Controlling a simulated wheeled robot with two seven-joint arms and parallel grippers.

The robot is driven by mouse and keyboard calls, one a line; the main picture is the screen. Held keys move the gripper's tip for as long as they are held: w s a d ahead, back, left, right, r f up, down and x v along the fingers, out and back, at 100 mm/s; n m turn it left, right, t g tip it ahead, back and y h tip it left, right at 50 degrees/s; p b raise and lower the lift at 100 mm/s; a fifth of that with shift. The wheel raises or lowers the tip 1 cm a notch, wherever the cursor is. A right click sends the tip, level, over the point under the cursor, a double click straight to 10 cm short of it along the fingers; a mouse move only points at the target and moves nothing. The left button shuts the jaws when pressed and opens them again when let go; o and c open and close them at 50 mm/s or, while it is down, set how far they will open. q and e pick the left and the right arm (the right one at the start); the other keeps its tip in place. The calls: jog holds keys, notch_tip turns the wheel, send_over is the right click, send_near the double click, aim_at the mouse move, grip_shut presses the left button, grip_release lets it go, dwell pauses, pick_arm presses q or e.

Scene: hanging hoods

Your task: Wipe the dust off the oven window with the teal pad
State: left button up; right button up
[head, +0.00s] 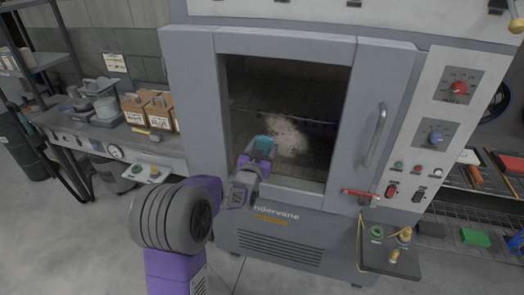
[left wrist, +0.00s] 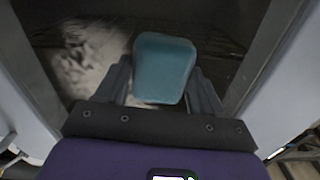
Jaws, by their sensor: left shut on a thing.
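The oven window (head: 300,95) is a dark glass pane in the grey oven door. A pale dust patch (head: 287,134) covers its lower middle, and the dust also shows left of the pad in the left wrist view (left wrist: 85,60). My left gripper (head: 257,157) is shut on the teal pad (head: 264,143). In the left wrist view the pad (left wrist: 163,68) sits between the two fingers, in front of the window. The pad overlaps the dust's lower left edge in the head view; I cannot tell whether it touches the glass. My right gripper is not in view.
The door handle (head: 376,135) stands out right of the window. A red lever (head: 360,193) and a small shelf with knobs (head: 392,252) jut out at lower right. A side bench (head: 150,142) with boxes and pans stands at left.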

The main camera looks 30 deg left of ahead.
aim_at(298, 146)
pick_arm(q)
jog(key=shift+w+a, duration=0.1)
jog(key=shift+w, duration=0.3)
jog(key=shift+w+d, duration=0.2)
jog(key=shift+d, duration=0.65)
jog(key=shift+w+d, duration=0.2)
jog(key=shift+d, duration=0.6)
jog(key=shift+w+d, duration=0.2)
jog(key=shift+d, duration=0.65)
jog(key=shift+w+d, duration=0.2)
jog(key=shift+d, duration=0.65)
jog(key=shift+w+d, duration=0.2)
jog(key=shift+d, duration=0.65)
jog(key=shift+w+d, duration=0.2)
jog(key=shift+d, duration=0.65)
jog(key=shift+d, duration=0.1)
